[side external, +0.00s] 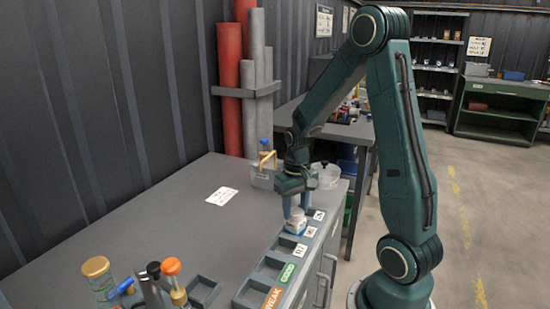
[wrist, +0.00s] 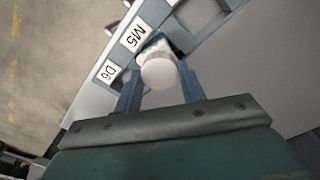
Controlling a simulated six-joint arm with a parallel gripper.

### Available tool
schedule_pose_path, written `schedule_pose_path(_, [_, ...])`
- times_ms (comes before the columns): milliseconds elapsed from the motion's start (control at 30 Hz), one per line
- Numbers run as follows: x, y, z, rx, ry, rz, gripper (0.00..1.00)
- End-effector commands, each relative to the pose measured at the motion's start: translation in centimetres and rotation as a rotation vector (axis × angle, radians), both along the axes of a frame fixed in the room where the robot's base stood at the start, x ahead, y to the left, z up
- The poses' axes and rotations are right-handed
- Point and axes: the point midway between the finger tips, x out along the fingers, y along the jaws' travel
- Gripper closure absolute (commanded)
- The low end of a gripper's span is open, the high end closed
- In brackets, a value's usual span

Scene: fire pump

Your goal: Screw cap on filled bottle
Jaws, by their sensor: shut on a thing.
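My gripper (side external: 296,211) points down over the labelled tray at the bench's right edge, its two blue fingers closed on a white round cap (wrist: 159,73). Below the cap is a small white bottle with some blue on it (side external: 296,224), which also shows just beyond the cap in the wrist view (wrist: 154,47). It stands upright at a tray slot beside the M5 label (wrist: 135,38). The cap appears to sit on or right over the bottle neck. The fingers hide the join, so I cannot tell whether the threads are engaged. The fill level is not visible.
The grey tray (side external: 248,292) has empty slots towards the front, with a green GOOD label (side external: 287,273). The bench middle holds only a paper (side external: 221,196).

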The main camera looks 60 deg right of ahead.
Motion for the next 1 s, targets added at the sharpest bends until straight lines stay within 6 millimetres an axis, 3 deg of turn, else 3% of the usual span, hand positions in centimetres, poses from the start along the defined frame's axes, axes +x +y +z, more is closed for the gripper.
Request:
schedule_pose_path(233, [0.02,-0.03,0.01,-0.001,-0.001,-0.018,0.8])
schedule_pose_path(267, [0.02,-0.03,0.01,-0.001,-0.001,-0.017,0.58])
schedule_pose_path(400, [0.01,-0.02,0.01,-0.001,-0.001,-0.016,0.35])
schedule_pose_path(600, [0.0,-0.01,0.0,0.0,0.0,-0.016,0.33])
schedule_pose_path(700, [-0.01,-0.01,0.0,0.0,0.0,-0.016,0.17])
schedule_pose_path(1000, [-0.01,-0.01,0.0,0.0,0.0,-0.015,0.17])
